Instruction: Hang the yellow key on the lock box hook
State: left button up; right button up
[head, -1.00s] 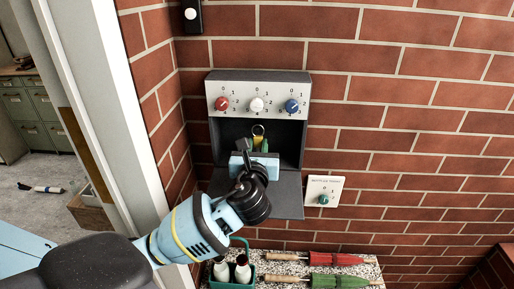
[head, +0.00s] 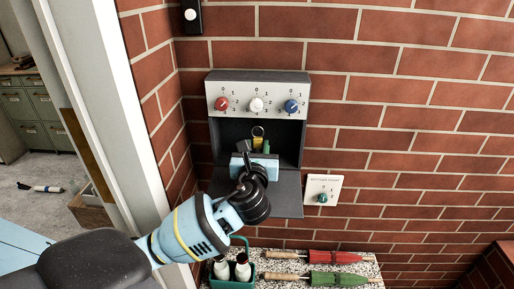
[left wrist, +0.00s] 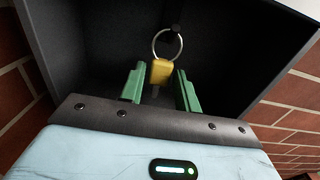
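The lock box (head: 214,150) is an open dark box on the brick wall, with its flap folded down. Its small dark hook (left wrist: 174,31) is on the back wall inside. The yellow key (left wrist: 161,72) hangs below a metal ring (left wrist: 155,48) whose top meets the hook; the key also shows in the head view (head: 257,141). My left gripper (left wrist: 159,88) reaches into the box from below. Its green fingers stand apart on either side of the key, with gaps visible, so it is open. The left gripper body hides part of the flap in the head view. My right gripper is not in view.
Red, white and blue knobs (head: 256,104) line the panel above the box opening. A switch plate (head: 322,189) is at its right. Below, a speckled bench (head: 300,262) holds a green bottle caddy (head: 233,284) and red and green umbrellas (head: 335,257). A white door frame (head: 110,95) stands left.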

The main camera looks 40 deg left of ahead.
pick_arm(q)
jog(key=o, duration=0.3)
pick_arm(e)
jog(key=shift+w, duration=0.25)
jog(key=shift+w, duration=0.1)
pick_arm(q)
jog(key=shift+s, duration=0.1)
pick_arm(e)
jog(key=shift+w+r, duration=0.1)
pick_arm(q)
jog(key=shift+s+d, duration=0.25)
jog(key=v, duration=0.6)
jog(key=shift+s+d, duration=0.25)
jog(key=shift+s, duration=0.15)
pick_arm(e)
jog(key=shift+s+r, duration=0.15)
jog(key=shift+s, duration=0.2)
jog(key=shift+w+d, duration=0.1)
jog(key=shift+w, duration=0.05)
